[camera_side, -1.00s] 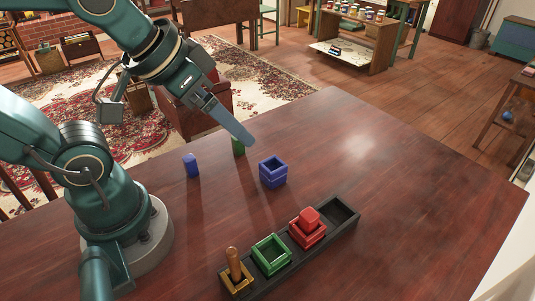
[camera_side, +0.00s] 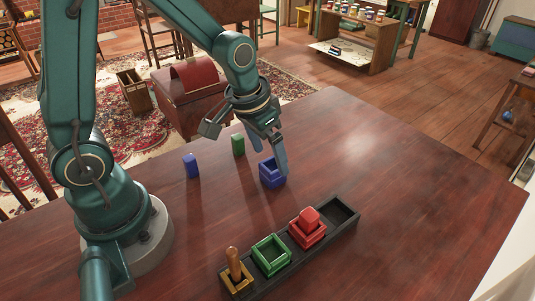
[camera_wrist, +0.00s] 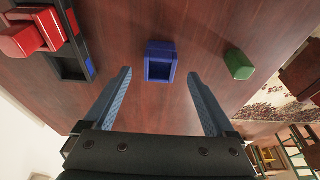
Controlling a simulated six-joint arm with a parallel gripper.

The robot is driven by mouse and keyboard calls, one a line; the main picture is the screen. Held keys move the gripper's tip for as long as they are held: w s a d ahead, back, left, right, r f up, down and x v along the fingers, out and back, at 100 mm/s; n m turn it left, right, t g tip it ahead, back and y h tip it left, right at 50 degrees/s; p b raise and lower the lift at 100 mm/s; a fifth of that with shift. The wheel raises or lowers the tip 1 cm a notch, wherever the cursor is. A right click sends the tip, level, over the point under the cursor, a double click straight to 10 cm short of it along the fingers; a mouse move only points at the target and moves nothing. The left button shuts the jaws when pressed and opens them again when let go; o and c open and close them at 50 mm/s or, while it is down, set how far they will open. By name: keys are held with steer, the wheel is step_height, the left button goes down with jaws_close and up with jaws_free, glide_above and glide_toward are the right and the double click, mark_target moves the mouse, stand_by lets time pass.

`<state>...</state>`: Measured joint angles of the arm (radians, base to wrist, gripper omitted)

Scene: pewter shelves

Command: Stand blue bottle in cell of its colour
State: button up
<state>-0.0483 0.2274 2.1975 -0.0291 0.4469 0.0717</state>
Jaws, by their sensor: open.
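The blue bottle (camera_side: 191,166) stands upright on the table at the left of the side view; the wrist view does not show it. An open-topped square blue cell (camera_side: 272,179) sits loose on the table, apart from the black rack (camera_side: 345,232), and looks empty. In the wrist view the blue cell (camera_wrist: 160,62) lies ahead, between the lines of my fingers. My gripper (camera_side: 276,160) is open and points down at the blue cell, its fingers overlapping it in the side view. In the wrist view my gripper (camera_wrist: 160,100) holds nothing between its fingers.
The rack holds a yellow cell (camera_side: 238,286) with a brown bottle (camera_side: 234,262), an empty green cell (camera_side: 271,266), and a red cell (camera_side: 308,240) with a red bottle (camera_side: 309,217). Its far slot (camera_side: 338,211) is empty. A green bottle (camera_side: 238,145) stands behind the blue cell.

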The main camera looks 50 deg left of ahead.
steer(key=shift+x, duration=1.4)
jaws_close()
